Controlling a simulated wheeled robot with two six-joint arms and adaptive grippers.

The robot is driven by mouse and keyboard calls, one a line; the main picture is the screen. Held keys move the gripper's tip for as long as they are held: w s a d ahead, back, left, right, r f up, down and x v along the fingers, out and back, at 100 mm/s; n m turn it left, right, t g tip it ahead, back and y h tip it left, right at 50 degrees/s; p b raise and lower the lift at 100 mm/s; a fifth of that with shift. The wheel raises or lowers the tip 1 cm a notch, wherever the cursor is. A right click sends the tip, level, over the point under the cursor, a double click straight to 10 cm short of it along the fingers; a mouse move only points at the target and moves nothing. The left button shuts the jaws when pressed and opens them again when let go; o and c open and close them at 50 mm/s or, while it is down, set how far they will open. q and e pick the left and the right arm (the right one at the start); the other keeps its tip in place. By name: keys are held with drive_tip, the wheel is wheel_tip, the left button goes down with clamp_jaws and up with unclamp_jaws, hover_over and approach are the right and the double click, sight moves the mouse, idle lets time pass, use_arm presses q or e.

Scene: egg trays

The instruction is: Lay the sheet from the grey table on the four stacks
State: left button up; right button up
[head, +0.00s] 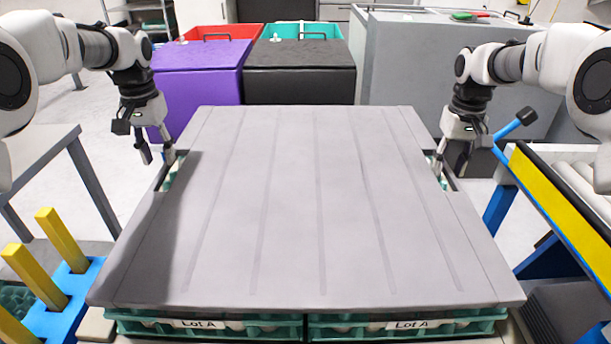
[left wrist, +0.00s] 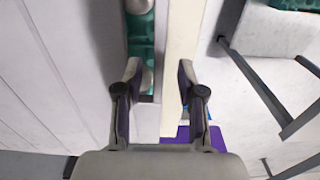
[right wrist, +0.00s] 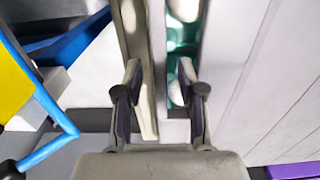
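The large grey sheet (head: 320,210) lies flat over the egg stacks and hides most of them. Two front stacks of teal trays show below its near edge, the left one (head: 165,329) and the right one (head: 480,328), each with a "Lot A" label. Slivers of teal tray and eggs show in the notches at its sides. My left gripper (head: 157,157) is open at the sheet's left notch, with the edge strip between its fingers in the left wrist view (left wrist: 157,85). My right gripper (head: 451,167) is open at the right notch, its fingers apart in the right wrist view (right wrist: 160,85). Neither visibly holds anything.
A grey table (head: 38,155) stands at the left, bare where it shows. A blue rack with yellow posts (head: 62,240) is at the front left. Purple (head: 200,80) and black (head: 300,70) bins stand behind. A yellow-edged roller conveyor (head: 560,210) is at the right.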

drive_tip(key=shift+r, duration=0.3)
use_arm(q)
wheel_tip(320, 180, up, 9)
use_arm(e)
wheel_tip(320, 180, up, 11)
drive_tip(key=shift+r, duration=0.2)
